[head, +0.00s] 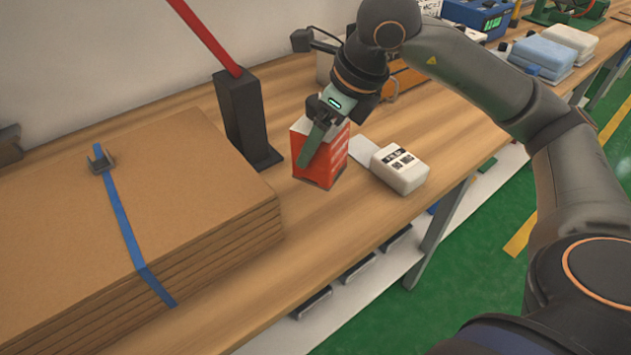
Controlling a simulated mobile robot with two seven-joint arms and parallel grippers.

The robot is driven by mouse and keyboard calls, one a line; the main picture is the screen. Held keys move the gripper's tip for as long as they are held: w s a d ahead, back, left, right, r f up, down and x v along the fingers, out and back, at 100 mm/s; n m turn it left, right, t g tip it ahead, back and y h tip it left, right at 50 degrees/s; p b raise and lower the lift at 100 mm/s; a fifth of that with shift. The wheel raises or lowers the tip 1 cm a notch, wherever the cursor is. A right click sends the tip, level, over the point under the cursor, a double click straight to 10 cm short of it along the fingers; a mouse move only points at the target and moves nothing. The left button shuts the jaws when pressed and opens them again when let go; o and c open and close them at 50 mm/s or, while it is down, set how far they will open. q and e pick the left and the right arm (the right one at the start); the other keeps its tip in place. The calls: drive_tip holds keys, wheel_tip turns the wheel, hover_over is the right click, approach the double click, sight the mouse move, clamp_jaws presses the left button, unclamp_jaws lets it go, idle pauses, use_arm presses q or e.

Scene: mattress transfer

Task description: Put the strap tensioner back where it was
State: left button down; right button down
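A small dark grey clip (101,160) sits on a blue strap (128,230) over a stack of brown cardboard sheets (190,185) at the left. I cannot tell whether this clip is the strap tensioner; no other thing in view is clearly one. My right gripper (318,148) comes in from the right and points down at a red box (334,165) with a pale top. One green finger lies across the box's near side; the other finger is hidden. I cannot tell whether it is closed on the box, or whether the box touches the table. My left gripper is out of view.
A white labelled box (400,170) lies right of the red box, near the wooden table's (360,215) front edge. A dark post (245,118) with a red bar (205,38) stands behind the cardboard. Blue and white cases (543,55) lie farther back at the right.

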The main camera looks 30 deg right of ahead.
wheel_tip(320, 180, down, 4)
drive_tip(key=shift+r, duration=0.25)
drive_tip(key=shift+f+b, duration=0.55)
drive_tip(key=shift+f, duration=1.35)
drive_tip(key=shift+f, duration=0.2)
unclamp_jaws()
